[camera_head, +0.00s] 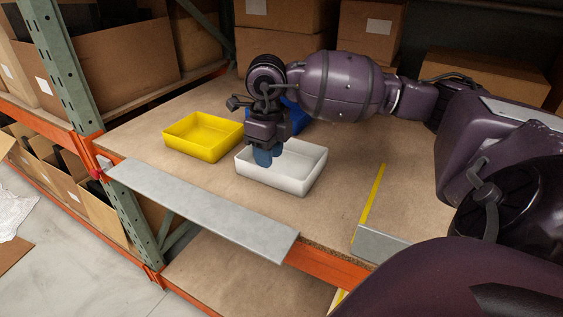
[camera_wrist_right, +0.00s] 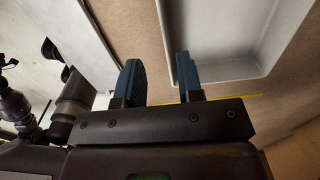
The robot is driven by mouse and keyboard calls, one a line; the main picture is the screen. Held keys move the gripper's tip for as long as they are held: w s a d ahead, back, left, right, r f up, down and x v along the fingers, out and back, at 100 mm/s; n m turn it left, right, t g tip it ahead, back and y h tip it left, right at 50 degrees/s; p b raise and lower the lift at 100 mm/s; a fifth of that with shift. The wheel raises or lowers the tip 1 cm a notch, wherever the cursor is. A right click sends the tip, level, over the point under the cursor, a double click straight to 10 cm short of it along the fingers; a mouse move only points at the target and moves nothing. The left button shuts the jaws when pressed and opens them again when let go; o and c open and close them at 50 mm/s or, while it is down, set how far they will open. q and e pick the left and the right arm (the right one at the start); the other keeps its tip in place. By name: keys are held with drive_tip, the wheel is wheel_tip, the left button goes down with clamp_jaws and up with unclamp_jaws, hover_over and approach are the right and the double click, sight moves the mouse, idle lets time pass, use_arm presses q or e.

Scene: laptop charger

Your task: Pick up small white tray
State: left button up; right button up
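The small white tray (camera_head: 310,182) sits on the brown shelf board, upright, and no contents show in its visible part. In the right wrist view, part of the tray (camera_wrist_right: 225,72) fills the upper middle and right. My right gripper (camera_head: 268,157) is over the tray's left part, fingers pointing down, and hides some of the rim. In the right wrist view its blue fingers (camera_wrist_right: 160,78) are apart with nothing clamped. One finger appears outside the tray's wall and the other on the tray's side; contact cannot be told. My left gripper is not in view.
A yellow tray (camera_head: 205,152) stands left of the white one. A blue bin (camera_head: 298,117) is partly hidden behind my right gripper. A grey metal plate (camera_head: 200,208) lies along the front edge. Cardboard boxes (camera_head: 285,45) stand behind. Board right of the white tray is clear.

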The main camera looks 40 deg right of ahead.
sight(268, 184)
drive_tip(key=shift+w+d+f+b, duration=0.1)
drive_tip(key=shift+w+f+b, duration=0.1)
drive_tip(key=shift+f, duration=0.95)
drive_tip(key=shift+w+f+b, duration=0.1)
drive_tip(key=shift+w+f, duration=0.1)
drive_tip(key=shift+f, duration=0.9)
drive_tip(key=shift+w+d+f+b, duration=0.1)
drive_tip(key=shift+w+f, duration=0.1)
drive_tip(key=shift+f, duration=0.95)
drive_tip(key=shift+c, duration=0.3)
clamp_jaws()
drive_tip(key=shift+r, duration=0.1)
